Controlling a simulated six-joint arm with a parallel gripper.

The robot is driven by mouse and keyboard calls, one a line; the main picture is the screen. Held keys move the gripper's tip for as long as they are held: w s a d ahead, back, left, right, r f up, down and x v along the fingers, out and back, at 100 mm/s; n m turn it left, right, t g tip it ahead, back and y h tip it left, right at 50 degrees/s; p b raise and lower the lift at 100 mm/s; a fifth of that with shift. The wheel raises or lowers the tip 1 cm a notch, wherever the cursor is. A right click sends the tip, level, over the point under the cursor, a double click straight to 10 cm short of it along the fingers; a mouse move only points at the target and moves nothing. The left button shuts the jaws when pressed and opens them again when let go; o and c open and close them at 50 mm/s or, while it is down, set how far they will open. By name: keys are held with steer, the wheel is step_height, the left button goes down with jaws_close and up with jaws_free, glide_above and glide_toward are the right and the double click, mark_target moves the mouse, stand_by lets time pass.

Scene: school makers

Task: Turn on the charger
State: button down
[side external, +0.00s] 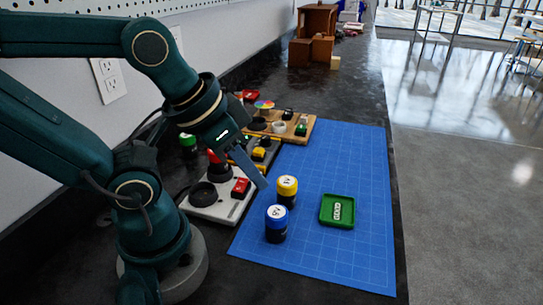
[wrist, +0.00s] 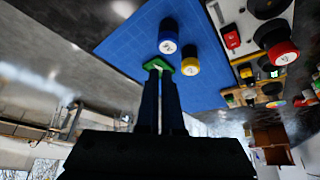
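A white panel (side external: 222,212) stands left of the blue mat, with a round black well (side external: 203,195) and a red rocker switch (side external: 240,187). It looks like the charger, though no label is readable. The switch also shows in the wrist view (wrist: 231,38); I cannot tell its position. My gripper (side external: 262,184) hangs above the mat's left edge, just right of the panel. Its fingers (wrist: 159,68) are together with only a thin line between them, holding nothing.
A wooden board (side external: 298,135) with several parts is behind. The mat's right side is free.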

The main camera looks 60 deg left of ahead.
steer(key=w+a+r+n+g+y, duration=0.1)
steer(key=a+n, duration=0.4)
steer(key=n, duration=0.8)
steer(key=w+a+r+n+g+y, duration=0.1)
steer(key=a+n+g, duration=0.4)
steer(key=n, duration=0.8)
steer(key=shift+w+r+g+y, duration=0.4)
steer(key=shift+w+y, duration=0.4)
steer(key=shift+w, duration=0.45)
glide_toward(244, 179)
steer(key=x, duration=0.5)
steer(key=shift+s, duration=0.3)
steer(key=shift+w+a+f, duration=0.25)
steer(key=shift+w+f, duration=0.05)
steer(key=shift+f, duration=0.4)
